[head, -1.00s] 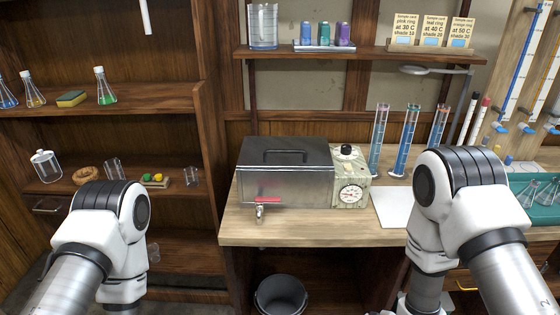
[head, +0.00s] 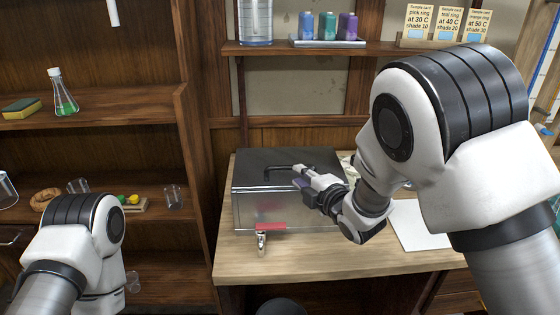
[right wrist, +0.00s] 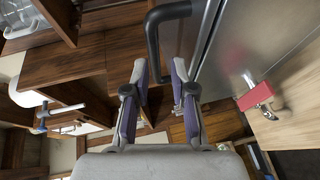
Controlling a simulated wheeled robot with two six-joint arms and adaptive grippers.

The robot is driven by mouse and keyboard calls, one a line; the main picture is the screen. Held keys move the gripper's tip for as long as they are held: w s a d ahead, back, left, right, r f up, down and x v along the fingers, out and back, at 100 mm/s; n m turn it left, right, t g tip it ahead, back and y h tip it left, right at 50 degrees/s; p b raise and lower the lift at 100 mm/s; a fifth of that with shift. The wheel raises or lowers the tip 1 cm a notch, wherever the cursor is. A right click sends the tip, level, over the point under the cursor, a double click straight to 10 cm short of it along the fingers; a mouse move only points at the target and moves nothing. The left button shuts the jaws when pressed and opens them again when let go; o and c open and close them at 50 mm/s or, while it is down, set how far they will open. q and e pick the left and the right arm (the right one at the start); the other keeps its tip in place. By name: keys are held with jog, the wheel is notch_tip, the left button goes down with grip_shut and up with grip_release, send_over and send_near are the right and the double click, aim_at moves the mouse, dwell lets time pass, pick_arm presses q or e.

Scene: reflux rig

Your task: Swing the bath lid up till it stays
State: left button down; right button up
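The bath (head: 300,212) is a metal box on the wooden bench, with its dark lid (head: 262,158) down flat. A black bar handle (head: 280,169) stands on the lid; it also shows in the right wrist view (right wrist: 154,45). My right gripper (head: 301,178) is over the lid at the right part of the handle. In the right wrist view its two fingers (right wrist: 158,66) are apart, with the handle bar showing between the tips and a gap on each side. Whether it touches a finger I cannot tell. My left gripper is out of view; only its arm shows.
A tap with a red lever (head: 270,227) sticks out of the bath's front. A shelf (head: 270,50) with bottles and sample cards hangs above and behind the bath. A white sheet (head: 418,225) lies on the bench to the right. My right arm hides the bath's control box.

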aim_at(291, 169)
jog(key=p+x, duration=0.1)
jog(key=x, duration=0.4)
jog(key=shift+a+r+p, duration=0.15)
jog(key=shift+r+p, duration=0.05)
jog(key=shift+p, duration=0.2)
jog(key=shift+w+f, duration=0.15)
jog(key=shift+w, duration=0.2)
jog(key=shift+s+r, duration=0.3)
jog(key=shift+s, duration=0.05)
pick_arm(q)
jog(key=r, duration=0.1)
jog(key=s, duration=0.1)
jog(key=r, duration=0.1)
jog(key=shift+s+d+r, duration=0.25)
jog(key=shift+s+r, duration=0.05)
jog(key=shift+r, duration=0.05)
pick_arm(e)
jog(key=shift+s, duration=0.1)
grip_shut()
jog(key=shift+r, duration=0.1)
